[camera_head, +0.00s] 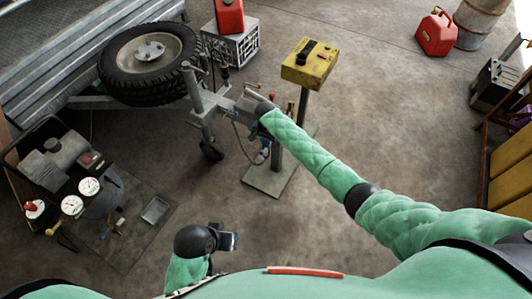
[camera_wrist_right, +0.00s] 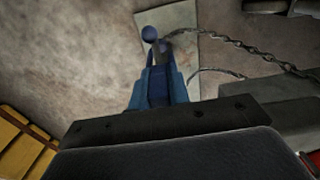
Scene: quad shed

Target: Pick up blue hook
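My right gripper (camera_head: 246,104) is at the trailer's coupling in the head view, mostly hidden behind its own wrist. In the right wrist view its blue fingers (camera_wrist_right: 157,85) point away, with a dark gap or part between them. A small blue rounded piece (camera_wrist_right: 149,33), likely part of the blue hook, shows just beyond the fingertips. I cannot tell whether the fingers touch or hold it. In the head view a small dark bluish piece (camera_head: 265,146) hangs below the coupling, near the stand. My left gripper (camera_head: 231,241) is low in front of me, away from the trailer; its finger opening is unclear.
A chain (camera_wrist_right: 235,42) runs beside the fingers. A yellow control box (camera_head: 309,64) stands on a post with a floor plate (camera_head: 268,181). A spare wheel (camera_head: 147,62) lies on the trailer frame. A gauge unit (camera_head: 60,165) is at left. Open floor lies right of the post.

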